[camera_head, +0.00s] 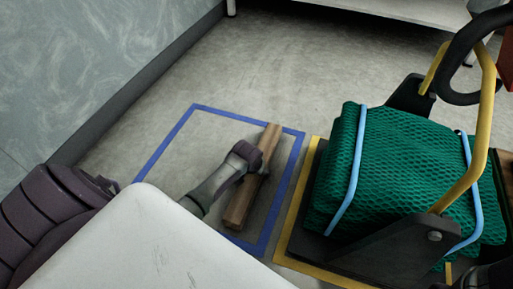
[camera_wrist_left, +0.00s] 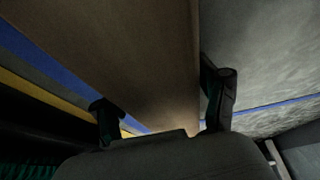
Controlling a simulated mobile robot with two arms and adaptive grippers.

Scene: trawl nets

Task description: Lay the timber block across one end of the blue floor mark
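The timber block (camera_head: 241,204) is a long brown bar inside the outline of the blue floor mark (camera_head: 165,144), near its right side and roughly parallel to it. Its far end overlaps the mark's far line and its near end comes close to the near line. My left gripper (camera_head: 250,160) is at the block's middle. In the left wrist view the block (camera_wrist_left: 150,55) runs between the two fingers of the left gripper (camera_wrist_left: 163,105), which appear closed against its edges. Whether the block touches the floor is unclear.
A folded green net (camera_head: 395,165) with light blue straps sits on a dark base inside a yellow floor outline (camera_head: 287,235), just right of the blue mark. A yellow-barred frame (camera_head: 484,120) rises beside it. A wall (camera_head: 90,70) stands at left. Floor beyond the mark is clear.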

